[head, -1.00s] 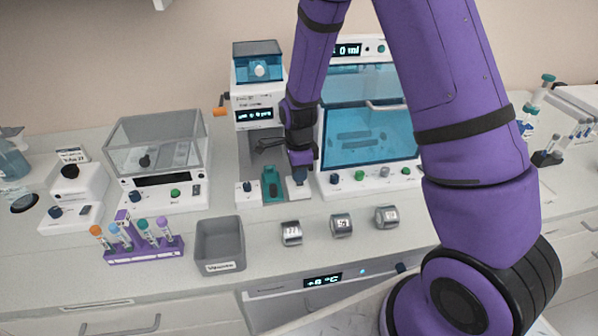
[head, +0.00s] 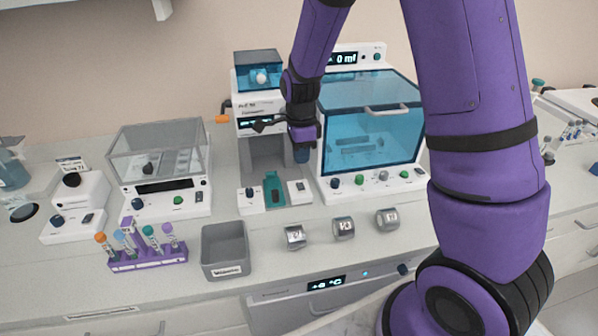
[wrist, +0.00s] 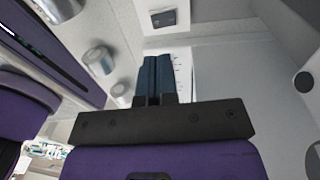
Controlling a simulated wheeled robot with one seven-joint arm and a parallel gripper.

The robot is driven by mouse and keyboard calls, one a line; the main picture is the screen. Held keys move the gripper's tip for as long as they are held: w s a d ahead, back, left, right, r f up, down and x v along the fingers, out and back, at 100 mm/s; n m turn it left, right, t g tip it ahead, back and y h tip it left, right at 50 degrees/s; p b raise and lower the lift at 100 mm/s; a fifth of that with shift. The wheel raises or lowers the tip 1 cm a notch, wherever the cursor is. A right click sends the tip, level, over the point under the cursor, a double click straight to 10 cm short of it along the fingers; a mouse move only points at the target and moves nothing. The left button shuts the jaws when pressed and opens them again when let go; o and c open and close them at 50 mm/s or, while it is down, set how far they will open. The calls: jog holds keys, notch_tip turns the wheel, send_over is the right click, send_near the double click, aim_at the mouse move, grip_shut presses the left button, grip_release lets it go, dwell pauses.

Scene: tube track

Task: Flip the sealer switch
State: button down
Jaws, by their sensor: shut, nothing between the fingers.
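The sealer is the white machine (head: 258,105) with a blue clear top at the back middle. A teal holder (head: 272,188) stands in its base, between a dark knob (head: 250,193) on the left and a white block with a small dark switch (head: 300,186) on the right. My gripper (head: 302,156) is shut and empty, pointing down above the switch and apart from it. In the wrist view the shut fingers (wrist: 157,62) point toward the dark switch (wrist: 163,18) on its white block. I cannot tell which way the switch is tipped.
A blue-windowed cabinet (head: 370,125) stands close on the right of the sealer. In front are several metal cylinders (head: 343,228), a grey bin (head: 224,250) and a purple tube rack (head: 148,260). A clear-lidded machine (head: 160,165) stands left. Some counter between them is bare.

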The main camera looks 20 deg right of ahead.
jog(key=r, duration=0.5)
jog(key=shift+w+r, duration=0.25)
jog(key=shift+r, duration=0.15)
